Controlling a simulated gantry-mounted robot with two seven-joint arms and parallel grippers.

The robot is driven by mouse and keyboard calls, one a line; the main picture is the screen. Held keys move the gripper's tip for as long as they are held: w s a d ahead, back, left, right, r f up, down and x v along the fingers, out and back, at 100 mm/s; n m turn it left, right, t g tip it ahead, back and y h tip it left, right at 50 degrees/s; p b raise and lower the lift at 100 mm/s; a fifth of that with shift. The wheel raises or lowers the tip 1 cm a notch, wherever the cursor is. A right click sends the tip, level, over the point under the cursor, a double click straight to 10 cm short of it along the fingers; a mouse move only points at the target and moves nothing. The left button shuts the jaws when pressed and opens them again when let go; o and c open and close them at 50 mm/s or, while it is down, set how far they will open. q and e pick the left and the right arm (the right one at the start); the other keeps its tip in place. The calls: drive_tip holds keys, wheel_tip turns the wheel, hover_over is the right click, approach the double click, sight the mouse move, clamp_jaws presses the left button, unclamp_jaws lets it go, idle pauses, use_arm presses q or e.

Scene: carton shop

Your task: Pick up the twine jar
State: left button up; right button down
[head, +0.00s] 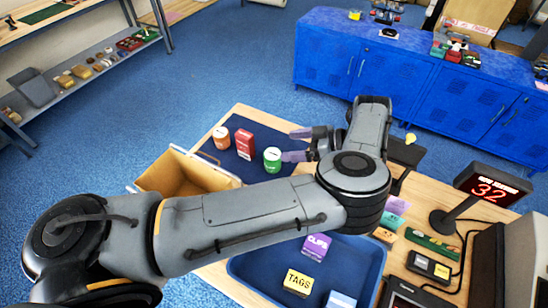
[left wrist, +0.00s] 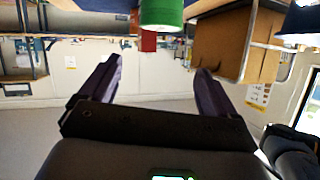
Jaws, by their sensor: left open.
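A green jar (head: 272,160) with a pale label stands on a dark blue mat (head: 243,172) on the table. A small red jar (head: 222,138) with a light lid and a red box (head: 245,143) stand to its left on the mat. I cannot read which one is twine. My left gripper (head: 296,144) is open and empty, just right of the green jar, its fingers pointing left. In the left wrist view the green jar (left wrist: 161,14) shows at the top, ahead between the spread fingers and apart from them. My right gripper is out of view.
An open cardboard carton (head: 180,172) stands left of the mat. A blue tray (head: 300,262) holds a yellow TAGS box (head: 298,283), a purple CLIPS box (head: 316,247) and a pale blue box. A red number display (head: 490,187) stands at the right.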

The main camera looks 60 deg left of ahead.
sight(271, 154)
use_arm(q)
wheel_tip(271, 154, down, 4)
drive_tip(key=shift+r, duration=0.1)
drive_tip(key=shift+s+a+p, duration=0.25)
drive_tip(key=shift+s+p, duration=0.05)
drive_tip(key=shift+p, duration=0.3)
drive_tip(key=shift+f+p+x, duration=0.2)
drive_tip(key=shift+p+x, duration=0.4)
drive_tip(key=shift+x, duration=0.4)
drive_tip(key=shift+s+a+f+p, duration=0.1)
drive_tip(key=shift+s+a+p, duration=0.2)
drive_tip(key=shift+p, duration=0.25)
drive_tip(key=p+x, duration=0.2)
drive_tip(key=shift+s+a+f, duration=0.15)
drive_tip(key=shift+s+a, duration=0.1)
drive_tip(key=shift+s+a+f, duration=0.35)
drive_tip(key=c, duration=1.1)
